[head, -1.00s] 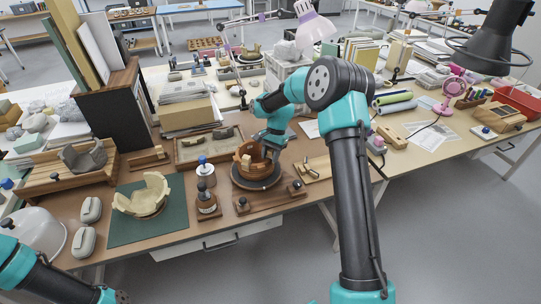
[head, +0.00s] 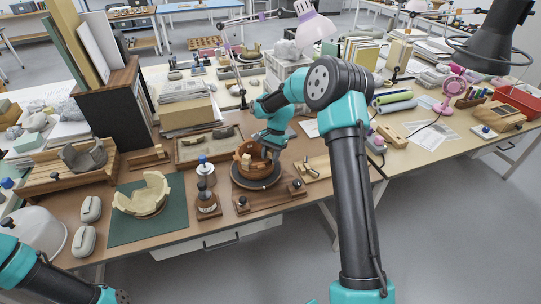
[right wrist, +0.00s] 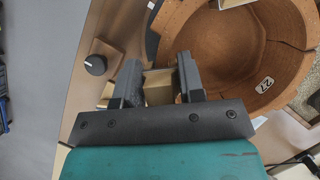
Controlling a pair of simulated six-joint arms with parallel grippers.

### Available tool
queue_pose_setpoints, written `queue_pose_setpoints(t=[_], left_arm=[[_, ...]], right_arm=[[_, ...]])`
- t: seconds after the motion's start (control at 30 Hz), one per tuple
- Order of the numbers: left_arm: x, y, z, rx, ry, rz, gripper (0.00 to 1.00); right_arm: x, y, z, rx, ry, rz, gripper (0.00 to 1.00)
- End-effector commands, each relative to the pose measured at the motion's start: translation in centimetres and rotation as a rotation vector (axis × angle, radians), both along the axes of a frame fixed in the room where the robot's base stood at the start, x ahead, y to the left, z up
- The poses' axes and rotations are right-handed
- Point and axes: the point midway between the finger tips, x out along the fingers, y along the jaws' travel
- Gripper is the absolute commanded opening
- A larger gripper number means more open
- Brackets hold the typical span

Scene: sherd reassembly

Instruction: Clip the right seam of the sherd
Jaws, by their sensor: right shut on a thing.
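A reddish-brown pot (head: 243,169) with a broken rim stands on a dark round turntable (head: 258,183). Its inside shows in the right wrist view (right wrist: 235,60), with a pale "27" label and a seam line running down the wall. A small pale piece sits on the pot's wall. My right gripper (head: 268,146) is at the pot's right rim. In the right wrist view my right gripper (right wrist: 160,88) is shut on a tan clip-like block (right wrist: 158,86) beside the pot wall. Whether the clip touches the seam is hidden. My left arm enters at lower left; its gripper is out of frame.
A cream broken bowl (head: 142,203) sits on a green mat (head: 120,231). Dark-based bottles (head: 207,201) stand left of the turntable. A wooden tray (head: 320,167) lies to its right. A sand tray (head: 192,155) is behind. A black knob (right wrist: 95,64) is near the gripper.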

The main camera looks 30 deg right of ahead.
Motion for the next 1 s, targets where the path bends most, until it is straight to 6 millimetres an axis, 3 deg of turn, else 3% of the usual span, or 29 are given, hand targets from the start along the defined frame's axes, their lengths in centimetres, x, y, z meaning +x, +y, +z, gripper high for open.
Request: queue_pose_setpoints(t=[0.3,0.33,0.63,1.0], left_arm=[[0.00,0.00,0.00,0.000,0.000,0.000,0.59],[0.00,0.00,0.00,0.000,0.000,0.000,0.59],[0.00,0.00,0.00,0.000,0.000,0.000,0.59],[0.00,0.00,0.00,0.000,0.000,0.000,0.59]], right_arm=[[-0.01,0.00,-0.05,0.000,0.000,0.000,0.26],[-0.01,0.00,-0.05,0.000,0.000,0.000,0.37],[0.00,0.00,-0.05,0.000,0.000,0.000,0.66],[0.11,-0.17,0.40,0.000,-0.001,0.000,0.66]])
